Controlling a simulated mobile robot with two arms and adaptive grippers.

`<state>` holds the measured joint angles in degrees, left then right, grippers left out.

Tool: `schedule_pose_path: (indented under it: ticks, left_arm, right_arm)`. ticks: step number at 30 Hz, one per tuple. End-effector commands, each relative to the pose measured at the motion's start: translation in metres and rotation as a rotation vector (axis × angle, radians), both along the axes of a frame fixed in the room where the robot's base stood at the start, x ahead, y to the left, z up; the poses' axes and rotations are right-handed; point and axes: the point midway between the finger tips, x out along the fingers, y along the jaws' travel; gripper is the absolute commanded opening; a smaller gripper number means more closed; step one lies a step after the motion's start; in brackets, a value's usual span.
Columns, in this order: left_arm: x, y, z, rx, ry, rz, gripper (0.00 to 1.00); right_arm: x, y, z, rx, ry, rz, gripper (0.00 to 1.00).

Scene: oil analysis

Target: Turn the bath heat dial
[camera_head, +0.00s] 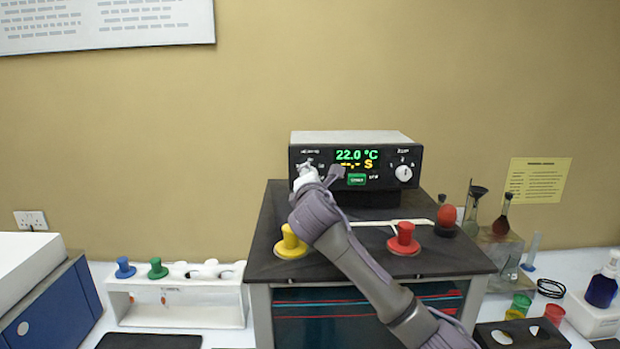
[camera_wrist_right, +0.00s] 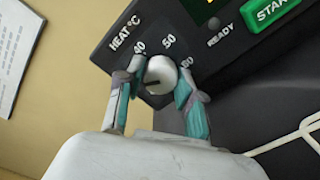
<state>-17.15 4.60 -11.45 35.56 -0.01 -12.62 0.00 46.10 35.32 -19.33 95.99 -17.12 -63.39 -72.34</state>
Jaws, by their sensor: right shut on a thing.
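The bath control box (camera_head: 357,139) stands at the back of the dark bath top. Its display reads 22.0 °C in green, with a yellow line below it. The white heat dial (camera_wrist_right: 161,72) is at the box's left end, under "HEAT °C" with marks 40, 50 and one more partly hidden. Its dark pointer line lies roughly across the dial, toward the left. My right gripper (camera_wrist_right: 158,92) is shut on the dial, one finger on each side. In the head view my right gripper (camera_head: 306,178) and wrist hide most of the dial. My left gripper is not in view.
A second white dial (camera_head: 404,173) is at the box's right end, with the green start button (camera_head: 357,180) between. Yellow (camera_head: 290,243) and red (camera_head: 404,239) knobbed lids sit on the bath top. A white rack (camera_head: 178,297) stands left, glassware right.

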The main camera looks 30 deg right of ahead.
Motion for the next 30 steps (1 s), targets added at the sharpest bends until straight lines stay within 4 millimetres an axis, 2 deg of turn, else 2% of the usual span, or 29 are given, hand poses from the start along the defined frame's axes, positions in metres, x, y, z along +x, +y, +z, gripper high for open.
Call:
schedule_pose_path:
  ticks: [2, 3, 7, 15, 19, 23, 30]
  left_arm:
    - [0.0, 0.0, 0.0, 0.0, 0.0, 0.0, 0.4]
    - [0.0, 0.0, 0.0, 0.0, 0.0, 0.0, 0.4]
    - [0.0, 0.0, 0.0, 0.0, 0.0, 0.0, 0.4]
    - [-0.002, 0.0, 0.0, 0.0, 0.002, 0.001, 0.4]
    - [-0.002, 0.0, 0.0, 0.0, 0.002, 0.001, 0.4]
    - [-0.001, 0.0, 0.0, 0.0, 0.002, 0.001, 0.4]
    - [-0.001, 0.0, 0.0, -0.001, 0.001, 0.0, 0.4]
  right_arm:
    - [0.0, 0.0, -0.001, 0.0, 0.002, -0.001, 0.02]
    - [0.0, 0.0, -0.001, 0.0, 0.002, -0.001, 0.42]
    - [0.0, 0.0, -0.001, 0.0, 0.002, -0.001, 0.62]
    - [0.0, 0.0, 0.0, -0.001, 0.002, 0.0, 0.62]
    - [-0.007, 0.004, 0.0, -0.002, 0.001, 0.001, 0.62]
    - [-0.025, 0.015, 0.0, -0.002, 0.0, 0.002, 0.62]
    - [-0.069, 0.043, 0.0, -0.001, 0.0, 0.003, 0.62]
